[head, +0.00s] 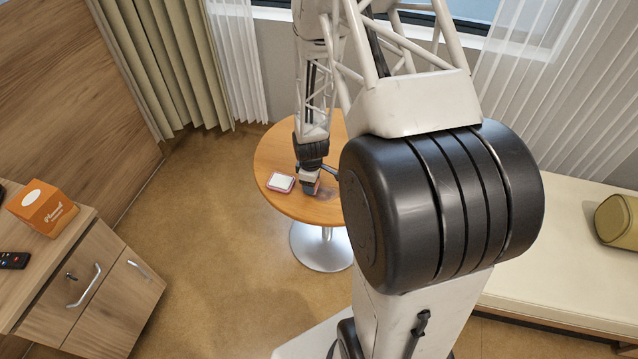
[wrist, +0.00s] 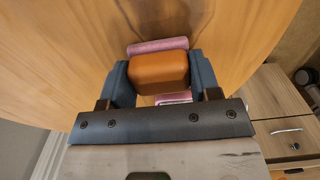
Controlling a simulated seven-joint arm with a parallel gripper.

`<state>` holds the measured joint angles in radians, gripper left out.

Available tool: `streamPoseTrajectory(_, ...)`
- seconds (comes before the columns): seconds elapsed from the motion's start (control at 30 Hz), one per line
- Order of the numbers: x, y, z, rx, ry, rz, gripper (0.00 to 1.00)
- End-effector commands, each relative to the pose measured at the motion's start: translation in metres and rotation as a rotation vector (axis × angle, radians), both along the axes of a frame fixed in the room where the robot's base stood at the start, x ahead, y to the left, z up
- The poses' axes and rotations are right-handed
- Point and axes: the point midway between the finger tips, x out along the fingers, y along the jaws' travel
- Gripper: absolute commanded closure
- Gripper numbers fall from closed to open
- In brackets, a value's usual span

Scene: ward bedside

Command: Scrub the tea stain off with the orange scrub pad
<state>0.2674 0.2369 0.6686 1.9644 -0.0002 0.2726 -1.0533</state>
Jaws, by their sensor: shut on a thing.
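My gripper (head: 309,178) is low over the round wooden table (head: 272,150). In the wrist view its two dark blue fingers (wrist: 160,80) are shut on the orange scrub pad (wrist: 160,70), a rounded block, one finger on each side. A pink strip (wrist: 157,46) shows along the pad's far side; I cannot tell whether it is part of the pad. The pad is at or just above the tabletop; contact is hidden. A darker patch (head: 326,192) lies on the table beside the gripper; I cannot tell stain from shadow.
A white-topped item with a pink edge (head: 281,182) lies on the table left of my gripper. Its edge shows in the wrist view (wrist: 173,98). A bedside cabinet (head: 95,285) with an orange box (head: 42,208) and a black remote (head: 13,260) stands left. A padded bench (head: 570,270) is right.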

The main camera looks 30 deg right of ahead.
Motion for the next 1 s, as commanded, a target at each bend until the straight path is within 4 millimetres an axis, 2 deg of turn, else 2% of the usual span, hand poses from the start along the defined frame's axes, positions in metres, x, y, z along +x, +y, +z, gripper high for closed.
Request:
streamPoseTrajectory(0.1,0.009,0.008,-0.001,-0.001,-0.002,0.001,0.65)
streamPoseTrajectory(0.2,0.008,0.007,0.016,-0.001,-0.004,-0.001,0.65)
streamPoseTrajectory(0.6,0.008,0.007,0.051,-0.001,-0.004,0.000,0.65)
streamPoseTrajectory(1.0,0.007,0.007,0.078,0.000,0.000,0.000,0.65)
